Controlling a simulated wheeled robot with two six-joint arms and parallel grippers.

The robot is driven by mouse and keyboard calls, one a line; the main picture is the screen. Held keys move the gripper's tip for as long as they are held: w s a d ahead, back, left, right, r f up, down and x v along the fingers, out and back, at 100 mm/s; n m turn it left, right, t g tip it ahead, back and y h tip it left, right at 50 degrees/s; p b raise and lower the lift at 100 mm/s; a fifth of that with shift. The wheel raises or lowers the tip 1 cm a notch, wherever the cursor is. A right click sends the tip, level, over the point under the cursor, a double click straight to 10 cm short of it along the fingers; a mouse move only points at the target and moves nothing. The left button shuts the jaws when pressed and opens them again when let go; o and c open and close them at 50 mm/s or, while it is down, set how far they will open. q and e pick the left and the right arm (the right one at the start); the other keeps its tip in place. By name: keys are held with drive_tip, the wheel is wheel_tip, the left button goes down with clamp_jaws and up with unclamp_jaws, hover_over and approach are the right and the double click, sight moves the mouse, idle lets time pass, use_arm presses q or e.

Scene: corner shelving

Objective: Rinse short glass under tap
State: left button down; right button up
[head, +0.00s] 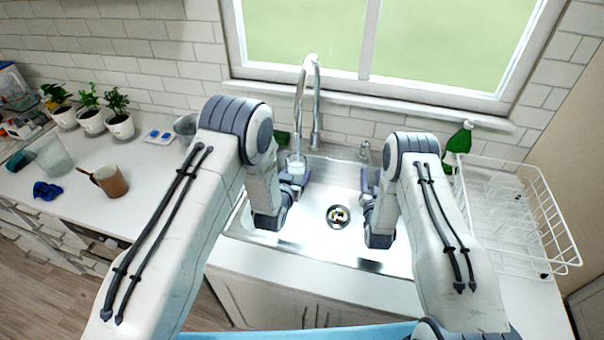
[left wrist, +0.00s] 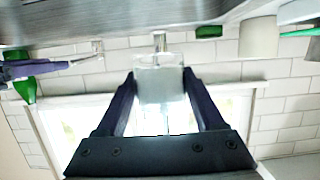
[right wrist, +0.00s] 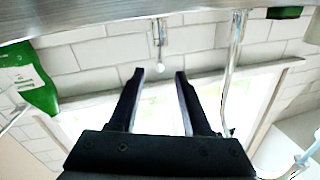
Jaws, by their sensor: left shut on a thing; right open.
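The short glass (left wrist: 158,82) is clear and sits between the fingers of my left gripper (left wrist: 158,95), which is shut on it. In the head view the glass (head: 296,166) is under the tap's spout, over the left part of the sink. The chrome tap (head: 317,100) stands behind the sink, with its neck curving over. I cannot tell whether water is running. My right gripper (right wrist: 160,75) is open and empty; in the head view it is over the right part of the sink (head: 300,248).
A white wire dish rack (head: 560,235) stands right of the sink, with a green bottle (head: 459,140) behind it. The sink's middle is free around the drain (head: 338,216).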

clamp_jaws()
drive_tip(key=s+d+r+m+y, duration=0.2)
drive_tip(key=s+d+m+y, duration=0.3)
drive_tip(key=d+m, duration=0.45)
approach(368, 153)
drive_tip(key=w+d, duration=0.4)
drive_tip(key=d, duration=0.1)
drive_tip(key=shift+w+a+m+g, duration=0.15)
drive_tip(key=shift+w+a+m, duration=0.1)
drive_tip(key=shift+a, duration=0.75)
drive_tip(key=shift+w+a+m+g, duration=0.1)
drive_tip(key=shift+a+m+g, duration=0.1)
drive_tip(key=shift+a, duration=0.75)
